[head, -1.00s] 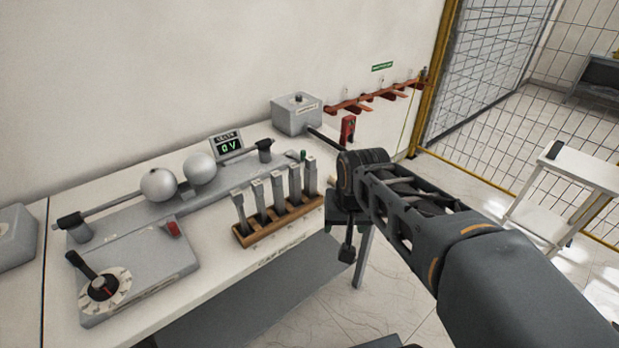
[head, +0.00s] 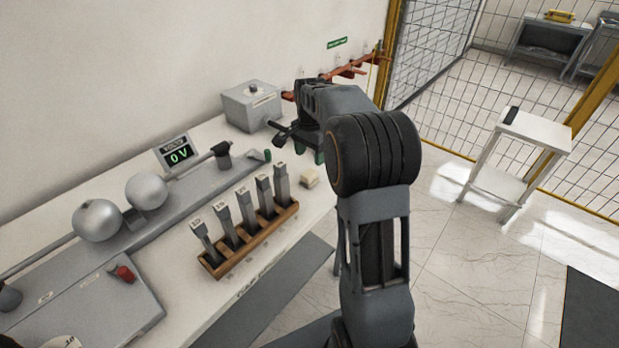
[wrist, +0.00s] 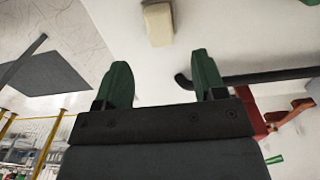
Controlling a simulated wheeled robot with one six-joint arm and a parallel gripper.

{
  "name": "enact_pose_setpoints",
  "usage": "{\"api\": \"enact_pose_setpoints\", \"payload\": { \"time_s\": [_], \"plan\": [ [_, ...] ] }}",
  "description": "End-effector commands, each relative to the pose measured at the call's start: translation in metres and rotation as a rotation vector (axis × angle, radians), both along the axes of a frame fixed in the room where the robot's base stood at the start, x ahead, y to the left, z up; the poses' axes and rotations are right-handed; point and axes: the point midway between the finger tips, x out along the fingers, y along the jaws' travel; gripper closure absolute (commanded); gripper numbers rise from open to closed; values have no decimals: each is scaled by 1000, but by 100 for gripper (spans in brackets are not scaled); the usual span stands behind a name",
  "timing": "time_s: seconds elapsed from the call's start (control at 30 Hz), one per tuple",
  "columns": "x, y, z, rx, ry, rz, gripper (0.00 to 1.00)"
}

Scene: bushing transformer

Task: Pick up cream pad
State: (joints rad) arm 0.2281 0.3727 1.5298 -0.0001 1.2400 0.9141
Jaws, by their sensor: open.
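The cream pad (head: 309,178) is a small block lying on the white table near its right end, just right of the wooden rack. It also shows in the wrist view (wrist: 158,24) at the top, ahead of the fingers and roughly in line with the gap between them. My gripper (wrist: 160,82) has two green fingers, spread apart with nothing between them. In the head view my gripper (head: 296,152) is over the table's far right part, beyond the pad and partly hidden by my own arm.
A wooden rack (head: 250,244) with several upright grey blocks stands left of the pad. A grey box (head: 251,105) sits at the back by the wall. A dark rod (wrist: 255,77) lies right of my fingers. Red hooks (head: 350,70) line the wall. A white stand (head: 535,132) is at right.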

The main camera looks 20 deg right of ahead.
Motion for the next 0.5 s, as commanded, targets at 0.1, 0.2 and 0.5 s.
{"api": "enact_pose_setpoints", "payload": {
  "time_s": [0.1, 0.2, 0.5],
  "plan": [
    [0, 1, -16, 1, 3, 3, 36],
    [0, 1, -23, 0, 0, 3, 36],
    [-2, 2, -48, 1, 4, 1, 36]
  ]
}}
